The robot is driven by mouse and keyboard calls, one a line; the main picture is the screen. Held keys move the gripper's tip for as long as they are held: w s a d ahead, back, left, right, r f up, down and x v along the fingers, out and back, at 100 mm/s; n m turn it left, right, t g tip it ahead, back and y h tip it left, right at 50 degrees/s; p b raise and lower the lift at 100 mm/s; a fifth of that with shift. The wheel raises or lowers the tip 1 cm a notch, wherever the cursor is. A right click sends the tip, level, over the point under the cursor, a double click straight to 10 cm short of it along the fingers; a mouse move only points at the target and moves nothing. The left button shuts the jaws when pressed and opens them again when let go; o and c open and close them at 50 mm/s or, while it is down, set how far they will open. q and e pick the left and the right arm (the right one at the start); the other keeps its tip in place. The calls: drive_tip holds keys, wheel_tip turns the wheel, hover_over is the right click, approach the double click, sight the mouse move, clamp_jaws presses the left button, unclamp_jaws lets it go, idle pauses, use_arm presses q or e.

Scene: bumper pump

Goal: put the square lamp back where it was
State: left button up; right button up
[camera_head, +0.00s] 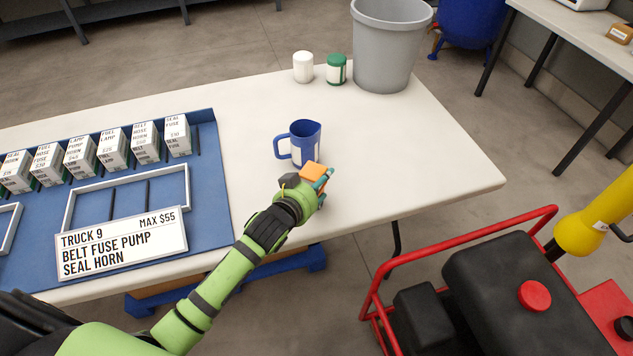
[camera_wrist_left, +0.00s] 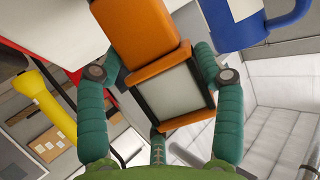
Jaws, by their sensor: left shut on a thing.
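The square lamp (camera_head: 313,171) is orange; in the left wrist view (camera_wrist_left: 175,88) its orange frame surrounds a pale grey square panel. My left gripper (camera_head: 318,182) is shut on the lamp, with its teal fingers on either side of it in the left wrist view (camera_wrist_left: 160,68). It holds the lamp near the table's front edge, just in front of the blue mug. The hand hides part of the lamp in the head view, and I cannot tell its exact height above the table. My right gripper is not in view.
A blue mug (camera_head: 307,138) stands close behind the lamp. A blue tray (camera_head: 214,190) with small boxes and a sign (camera_head: 122,243) lies left. White (camera_head: 303,67) and green (camera_head: 336,69) containers and a grey bin (camera_head: 388,45) stand behind. The table's right part (camera_head: 430,160) is clear.

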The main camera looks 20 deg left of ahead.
use_arm(q)
drive_tip(key=shift+f, duration=0.1)
drive_tip(key=o, duration=1.6)
drive_tip(key=shift+f, duration=0.1)
drive_tip(key=shift+o, duration=0.2)
drive_tip(key=v, duration=1.2)
